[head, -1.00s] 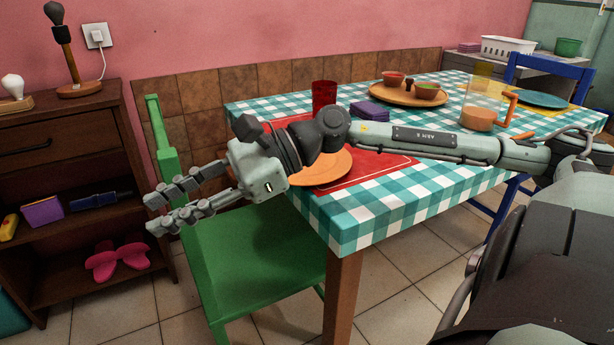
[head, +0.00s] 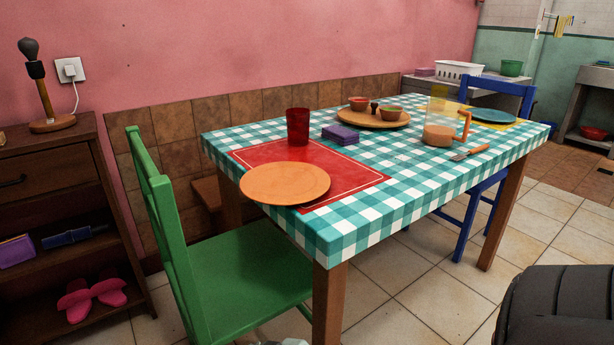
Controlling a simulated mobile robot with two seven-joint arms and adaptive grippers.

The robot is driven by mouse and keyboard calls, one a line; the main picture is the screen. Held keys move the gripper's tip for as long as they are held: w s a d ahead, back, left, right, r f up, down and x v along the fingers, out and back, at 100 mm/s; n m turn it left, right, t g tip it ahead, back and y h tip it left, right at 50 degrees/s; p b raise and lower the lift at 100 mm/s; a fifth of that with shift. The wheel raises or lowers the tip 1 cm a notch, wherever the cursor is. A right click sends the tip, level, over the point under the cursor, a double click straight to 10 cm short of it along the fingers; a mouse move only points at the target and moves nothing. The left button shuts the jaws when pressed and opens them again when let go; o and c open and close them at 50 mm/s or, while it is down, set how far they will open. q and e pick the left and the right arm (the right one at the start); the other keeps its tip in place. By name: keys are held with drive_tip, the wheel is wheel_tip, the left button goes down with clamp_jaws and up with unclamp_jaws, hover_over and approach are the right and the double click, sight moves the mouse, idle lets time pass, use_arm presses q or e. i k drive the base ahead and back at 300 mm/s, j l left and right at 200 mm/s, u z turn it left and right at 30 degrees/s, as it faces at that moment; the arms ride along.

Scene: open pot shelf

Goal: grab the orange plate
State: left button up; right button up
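The orange plate (head: 285,183) lies flat on the red placemat (head: 350,178) at the near left corner of the checkered table (head: 365,228). Its near left rim reaches out past the table edge, above the green chair. Nothing covers the plate. Neither of my grippers can be made out. A small pale piece shows at the bottom edge below the chair seat, too little to identify. A dark part of my body fills the lower right corner.
A green chair (head: 245,285) stands against the table's left side. A red cup (head: 298,126) and purple napkins (head: 341,134) are behind the plate. A jug (head: 440,132), a fork (head: 470,152) and a round tray (head: 374,122) stand farther right. Floor is open in front.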

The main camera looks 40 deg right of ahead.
sight(280, 183)
drive_tip(key=i+j+z, duration=0.15)
drive_tip(key=z, duration=0.25)
drive_tip(key=i+j+z, duration=0.4)
drive_tip(key=j+z, duration=0.15)
drive_tip(key=z, duration=0.2)
drive_tip(key=i+j, duration=0.05)
